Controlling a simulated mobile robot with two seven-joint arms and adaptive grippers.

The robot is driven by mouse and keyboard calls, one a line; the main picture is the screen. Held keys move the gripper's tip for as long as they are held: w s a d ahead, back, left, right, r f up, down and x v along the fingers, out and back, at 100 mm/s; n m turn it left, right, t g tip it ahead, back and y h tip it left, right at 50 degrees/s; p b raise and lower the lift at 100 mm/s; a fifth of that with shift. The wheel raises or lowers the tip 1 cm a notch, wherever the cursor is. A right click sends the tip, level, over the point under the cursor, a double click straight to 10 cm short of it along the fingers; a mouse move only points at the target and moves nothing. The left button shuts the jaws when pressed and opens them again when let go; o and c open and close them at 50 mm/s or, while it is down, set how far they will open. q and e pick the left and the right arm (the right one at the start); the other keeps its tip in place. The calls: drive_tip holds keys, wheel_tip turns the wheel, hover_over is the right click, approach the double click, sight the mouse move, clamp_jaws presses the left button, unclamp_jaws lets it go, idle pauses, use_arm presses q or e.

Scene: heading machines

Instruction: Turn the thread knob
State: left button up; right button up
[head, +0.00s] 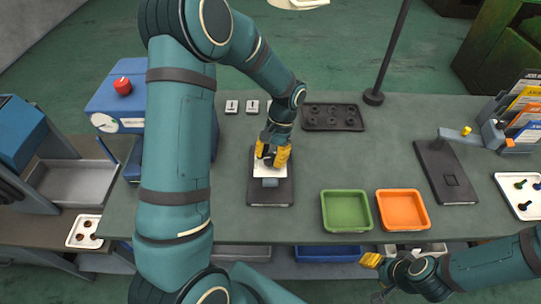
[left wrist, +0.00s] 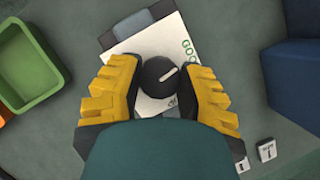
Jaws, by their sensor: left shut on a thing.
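The thread knob (left wrist: 159,78), round and black with a pale line on top, sits over a white card (left wrist: 185,50) with green lettering in the left wrist view. In the head view the card (head: 268,170) lies on a dark plate (head: 270,195) near the middle of the bench. My left gripper (head: 273,155) points down there and is shut on the knob, with its yellow fingers on either side. They partly hide the knob in the head view. My right gripper (head: 372,261) is at the bench's front edge, away from the knob; its opening is unclear.
A green tray (head: 347,228) and an orange tray (head: 403,228) stand right of the plate. A dark fixture (head: 446,190) lies further right. Behind are a black rack (head: 333,127) and a pole (head: 374,97). A blue machine (head: 115,108) stands left.

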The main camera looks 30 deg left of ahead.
use_arm(q)
drive_tip(key=shift+s+f+m, duration=0.1)
drive_tip(key=shift+s+m, duration=0.05)
drive_tip(key=shift+m, duration=0.15)
drive_tip(key=o, duration=1.2)
drive_tip(key=shift+r, duration=0.2)
drive_tip(key=v, duration=1.1)
drive_tip(key=shift+w+r, duration=0.2)
drive_tip(key=shift+r, duration=0.15)
drive_tip(key=shift+d, duration=0.1)
